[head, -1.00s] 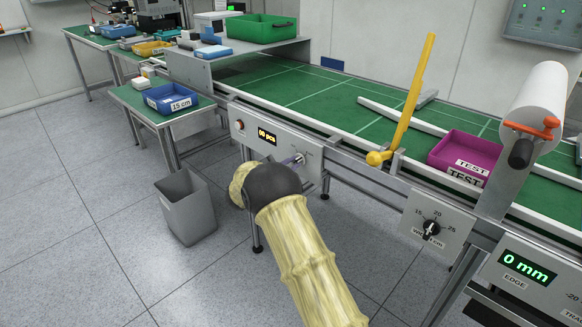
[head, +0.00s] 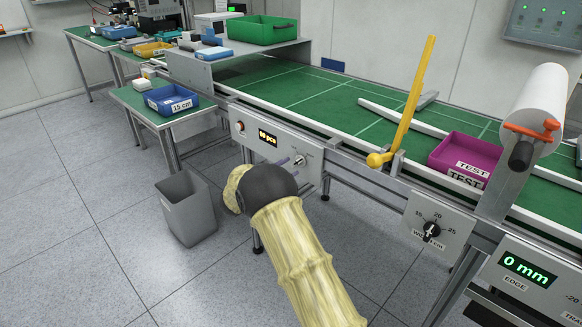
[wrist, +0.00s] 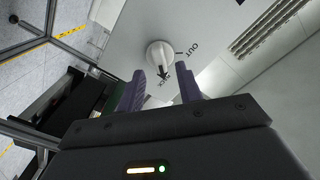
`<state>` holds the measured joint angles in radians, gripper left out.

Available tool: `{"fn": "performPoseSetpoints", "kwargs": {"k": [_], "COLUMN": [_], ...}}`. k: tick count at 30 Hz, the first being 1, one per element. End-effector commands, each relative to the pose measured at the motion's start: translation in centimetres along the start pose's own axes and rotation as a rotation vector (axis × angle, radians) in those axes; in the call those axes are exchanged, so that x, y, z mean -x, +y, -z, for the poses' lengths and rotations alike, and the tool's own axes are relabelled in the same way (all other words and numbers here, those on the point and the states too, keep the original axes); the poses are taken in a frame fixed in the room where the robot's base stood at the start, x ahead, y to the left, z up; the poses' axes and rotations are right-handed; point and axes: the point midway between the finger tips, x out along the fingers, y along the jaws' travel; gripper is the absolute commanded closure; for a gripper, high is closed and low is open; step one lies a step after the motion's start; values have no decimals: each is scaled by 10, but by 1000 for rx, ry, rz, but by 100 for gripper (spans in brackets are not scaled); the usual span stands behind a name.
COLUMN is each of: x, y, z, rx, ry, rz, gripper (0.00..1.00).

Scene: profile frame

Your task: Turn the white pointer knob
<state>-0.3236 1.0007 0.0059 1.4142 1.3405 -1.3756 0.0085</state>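The white pointer knob (wrist: 160,55) sits on a light panel in the wrist view, just beyond my fingertips. Its dark pointer mark faces down in the picture, toward a partly hidden label, while the word OUT stands to its right. In the head view the knob (head: 299,160) is small on the grey front panel, right of the yellow pcs display. My gripper (wrist: 161,77) is open, with one purple finger on each side and nothing between them. The fingertips appear short of the knob. In the head view my gripper (head: 290,168) is largely hidden behind my wrist.
The conveyor frame carries another dial (head: 431,230) marked 15 to 25 and a yellow lever (head: 409,105) to the right. A grey bin (head: 187,208) stands on the floor at left. A magenta tray (head: 467,152) lies on the green belt.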

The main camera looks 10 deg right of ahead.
Motion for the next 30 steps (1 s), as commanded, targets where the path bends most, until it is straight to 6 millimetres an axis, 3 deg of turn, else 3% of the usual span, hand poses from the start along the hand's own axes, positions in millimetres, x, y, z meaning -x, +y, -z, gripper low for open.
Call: {"fn": "performPoseSetpoints", "kwargs": {"k": [21, 30], "x": [139, 153], "y": [-1, 0], "z": [0, 0], "rx": [1, 1], "ry": [-3, -1], "rz": [2, -1], "gripper": [65, 65]}}
